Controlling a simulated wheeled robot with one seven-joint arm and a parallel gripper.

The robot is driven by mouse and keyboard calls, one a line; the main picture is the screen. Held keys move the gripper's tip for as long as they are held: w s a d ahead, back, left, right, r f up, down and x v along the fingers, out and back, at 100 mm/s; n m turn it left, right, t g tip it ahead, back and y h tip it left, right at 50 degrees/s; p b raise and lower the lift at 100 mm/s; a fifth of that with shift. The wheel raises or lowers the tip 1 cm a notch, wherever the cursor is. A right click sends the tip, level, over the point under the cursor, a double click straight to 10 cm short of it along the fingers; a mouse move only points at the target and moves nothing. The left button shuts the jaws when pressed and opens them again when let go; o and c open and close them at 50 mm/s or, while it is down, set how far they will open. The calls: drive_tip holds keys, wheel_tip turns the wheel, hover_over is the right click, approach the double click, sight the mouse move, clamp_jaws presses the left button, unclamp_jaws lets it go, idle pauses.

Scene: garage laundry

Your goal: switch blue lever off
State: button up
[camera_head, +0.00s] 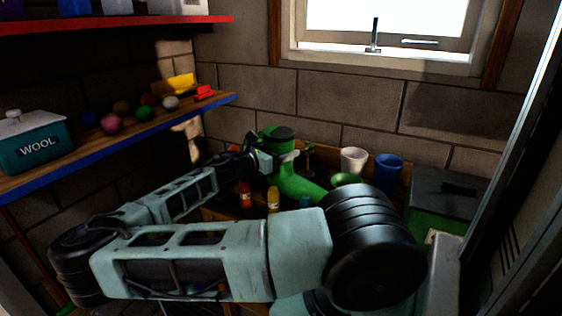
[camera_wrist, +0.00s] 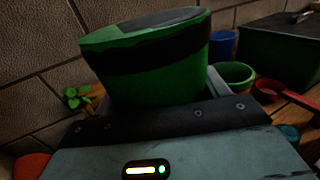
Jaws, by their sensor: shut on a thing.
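I see no blue lever in either view. My gripper (camera_head: 270,158) is at the end of my arm near the back wall, beside a green boot-like thing (camera_head: 292,180) with a dark top. The same green thing (camera_wrist: 155,75), with a black band, fills the middle of the wrist view between my gripper's fingers. My gripper is shut on its upper part. The thing stands upright with its lower part reaching right in the head view. My arm hides much of the surface below it.
White (camera_head: 353,158) and blue (camera_head: 388,170) cups stand to the right, by a dark-lidded green box (camera_head: 445,195). Yellow (camera_head: 273,198) and red (camera_head: 243,195) bottles stand in front. A blue-edged shelf (camera_head: 150,140) holds a wool box (camera_head: 38,142) and several balls. A red-handled scoop (camera_wrist: 285,92) lies right.

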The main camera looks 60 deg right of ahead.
drive_tip(key=shift+f, duration=1.9)
drive_tip(key=o, duration=1.9)
drive_tip(key=shift+f, duration=0.15)
drive_tip(key=shift+c, duration=0.2)
drive_tip(key=b+v, duration=0.2)
drive_tip(key=v, duration=1)
